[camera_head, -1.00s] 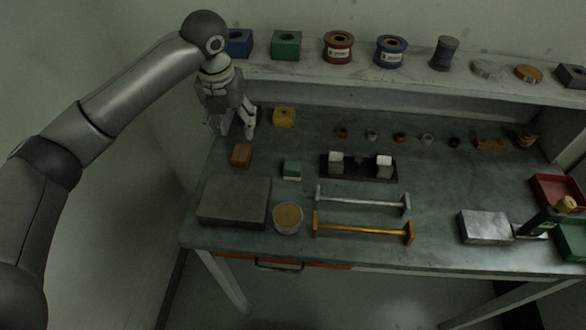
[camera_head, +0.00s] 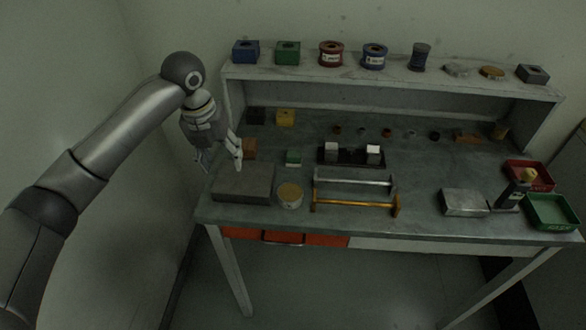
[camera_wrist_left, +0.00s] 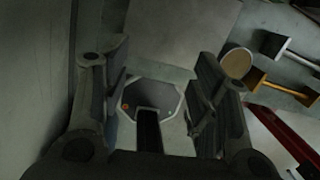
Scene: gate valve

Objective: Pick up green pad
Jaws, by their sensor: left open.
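A small block with a green top, which looks like the green pad (camera_head: 294,157), lies on the grey workbench (camera_head: 420,173), left of a black holder with two white blocks. My left gripper (camera_head: 222,166) is over the left edge of the bench, left of the green pad and apart from it, beside the grey slab. In the left wrist view my left gripper (camera_wrist_left: 160,88) has its fingers spread with nothing held between them. The green pad cannot be made out in that view. My right gripper is not in view.
A grey slab (camera_head: 243,183), a round tin (camera_head: 290,195) and two handled bars, silver (camera_head: 355,184) and gold (camera_head: 355,206), lie in front of the pad. A brown block (camera_head: 250,149) is partly behind my gripper. Spools and boxes stand on the back shelf (camera_head: 450,86).

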